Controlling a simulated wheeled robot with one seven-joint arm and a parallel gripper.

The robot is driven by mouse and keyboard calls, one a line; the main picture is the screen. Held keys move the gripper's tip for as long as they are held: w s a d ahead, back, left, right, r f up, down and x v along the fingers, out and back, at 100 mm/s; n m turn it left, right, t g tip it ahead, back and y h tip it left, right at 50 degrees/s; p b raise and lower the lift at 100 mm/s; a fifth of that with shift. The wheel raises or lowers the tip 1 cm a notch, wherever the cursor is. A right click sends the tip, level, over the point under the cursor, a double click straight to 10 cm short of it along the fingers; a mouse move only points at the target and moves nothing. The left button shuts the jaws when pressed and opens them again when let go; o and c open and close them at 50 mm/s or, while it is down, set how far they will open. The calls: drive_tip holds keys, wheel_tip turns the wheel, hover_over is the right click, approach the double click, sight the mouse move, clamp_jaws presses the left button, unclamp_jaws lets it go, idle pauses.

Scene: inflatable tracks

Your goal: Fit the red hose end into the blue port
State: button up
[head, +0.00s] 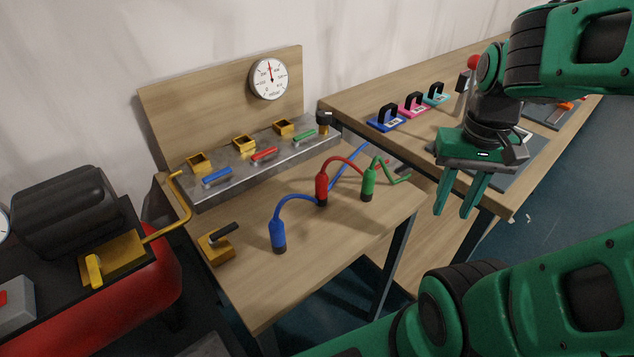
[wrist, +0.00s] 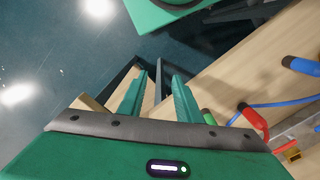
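The red hose end (head: 322,188) stands upright on the wooden table, its red hose arching off behind it. It also shows in the wrist view (wrist: 252,117). The grey manifold block (head: 275,162) at the table's back carries several yellow square sockets and blue, red and green levers. The blue lever (head: 217,176) sits in front of the left yellow socket (head: 198,160); no port itself looks blue. My gripper (head: 454,212) is open and empty, pointing down, right of the hoses and apart from them. Its fingers also show in the wrist view (wrist: 160,76).
A blue hose end (head: 278,235) and a green hose end (head: 368,182) stand either side of the red one. A yellow valve (head: 217,246) lies front left. A gauge (head: 269,78) hangs on the backboard. A red compressor tank (head: 150,290) stands left; a second table (head: 350,102) stands right.

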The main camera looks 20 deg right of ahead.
drive_tip(key=o, duration=0.4)
drive_tip(key=n, duration=2)
approach(323, 184)
drive_tip(key=shift+w+d+f, duration=0.3)
drive_tip(key=shift+w+f, duration=0.25)
wheel_tip(323, 184, down, 4)
drive_tip(key=shift+w+a+f, duration=0.1)
drive_tip(key=shift+f, duration=3.15)
clamp_jaws()
